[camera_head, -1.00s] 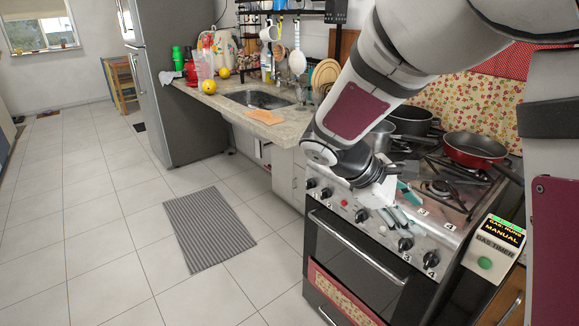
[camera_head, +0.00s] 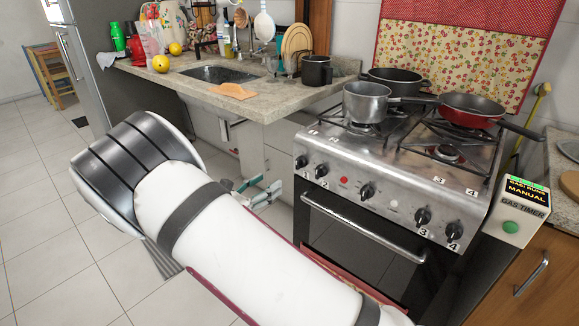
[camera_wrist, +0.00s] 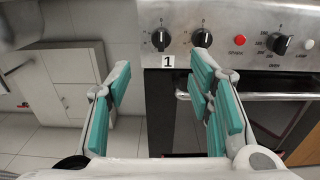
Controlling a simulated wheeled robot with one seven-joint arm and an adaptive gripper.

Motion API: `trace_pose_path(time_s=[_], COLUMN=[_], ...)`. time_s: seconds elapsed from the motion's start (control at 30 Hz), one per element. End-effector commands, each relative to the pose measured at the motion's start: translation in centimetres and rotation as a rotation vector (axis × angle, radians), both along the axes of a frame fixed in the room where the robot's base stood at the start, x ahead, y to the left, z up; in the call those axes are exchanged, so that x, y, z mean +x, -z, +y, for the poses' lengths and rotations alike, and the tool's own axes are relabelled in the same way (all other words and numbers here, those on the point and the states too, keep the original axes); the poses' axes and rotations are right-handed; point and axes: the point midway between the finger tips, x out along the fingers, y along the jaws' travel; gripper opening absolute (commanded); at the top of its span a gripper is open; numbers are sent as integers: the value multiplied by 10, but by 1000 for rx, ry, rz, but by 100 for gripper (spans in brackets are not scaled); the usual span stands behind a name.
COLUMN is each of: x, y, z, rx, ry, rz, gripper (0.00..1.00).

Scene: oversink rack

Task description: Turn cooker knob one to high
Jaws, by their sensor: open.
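Cooker knob one (camera_head: 301,161) is the leftmost black knob on the steel front panel of the cooker (camera_head: 385,180). In the wrist view, knob one (camera_wrist: 161,40) shows its pointer roughly upright, with a "1" label below it. My gripper (camera_head: 258,192) is open and empty, left of the cooker front in the head view. In the wrist view, my gripper (camera_wrist: 158,80) has teal finger pads spread either side of knob one's column, with the knob above the fingertips in the picture. I see no contact with the knob.
A second knob (camera_wrist: 202,38) is close right of knob one, near the right finger. The oven handle (camera_head: 365,232) sticks out below the panel. Pots (camera_head: 366,101) and a red pan (camera_head: 470,120) stand on the hob. A gas timer (camera_head: 510,208) is at the right.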

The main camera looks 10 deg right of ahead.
Motion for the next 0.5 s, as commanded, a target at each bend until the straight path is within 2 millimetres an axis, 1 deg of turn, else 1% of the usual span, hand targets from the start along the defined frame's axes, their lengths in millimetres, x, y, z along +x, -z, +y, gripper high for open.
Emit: trace_pose_path(time_s=[0.03, 0.5], x=[4, 56], y=[0, 0], z=[-8, -80], rx=[1, 3], ry=[5, 6], rz=[-1, -2], gripper=[48, 48])
